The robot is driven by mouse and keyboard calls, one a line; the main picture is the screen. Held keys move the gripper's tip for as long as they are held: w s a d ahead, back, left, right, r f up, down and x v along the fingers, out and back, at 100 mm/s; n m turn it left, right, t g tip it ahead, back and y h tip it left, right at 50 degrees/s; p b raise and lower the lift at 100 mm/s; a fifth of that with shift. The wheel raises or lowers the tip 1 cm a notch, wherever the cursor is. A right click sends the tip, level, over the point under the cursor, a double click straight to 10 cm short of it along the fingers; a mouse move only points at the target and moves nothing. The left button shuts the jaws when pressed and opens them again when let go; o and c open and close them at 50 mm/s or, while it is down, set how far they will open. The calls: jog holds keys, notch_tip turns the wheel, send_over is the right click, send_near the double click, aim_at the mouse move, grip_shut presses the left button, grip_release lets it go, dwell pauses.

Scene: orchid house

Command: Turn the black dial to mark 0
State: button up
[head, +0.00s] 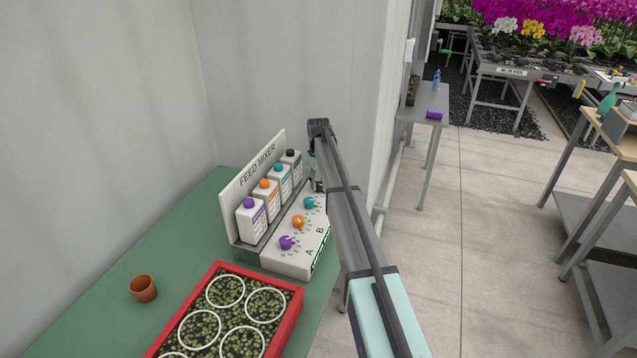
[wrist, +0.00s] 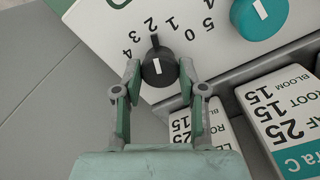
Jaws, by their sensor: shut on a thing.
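The black dial (wrist: 158,72) shows in the wrist view on the white panel, with a white line on its top. Its dark pointer is towards mark 2; mark 0 (wrist: 189,33) is further right around the dial. My gripper (wrist: 160,74) is shut on the dial, one finger on each side. In the head view my arm hides the dial, and only a little of my gripper (head: 317,185) shows at the right end of the feed mixer (head: 290,262).
Teal (head: 309,203), orange (head: 298,222) and purple (head: 286,243) dials line the same panel. Several capped bottles (head: 250,222) stand behind them. A red-rimmed tray (head: 216,268) and a brown pot (head: 143,288) sit on the green bench (head: 190,215). A wall (head: 290,70) rises behind.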

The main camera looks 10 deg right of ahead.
aim_at(319, 184)
jog(key=m+b, duration=0.1)
jog(key=m, duration=0.4)
jog(key=shift+f+m, duration=0.1)
jog(key=shift+m, duration=0.3)
jog(key=m+b, duration=0.1)
jog(key=m, duration=0.4)
jog(key=shift+m, duration=0.4)
jog(key=o, duration=1.1)
jog(key=shift+o, duration=0.2)
notch_tip(319, 184, up, 12)
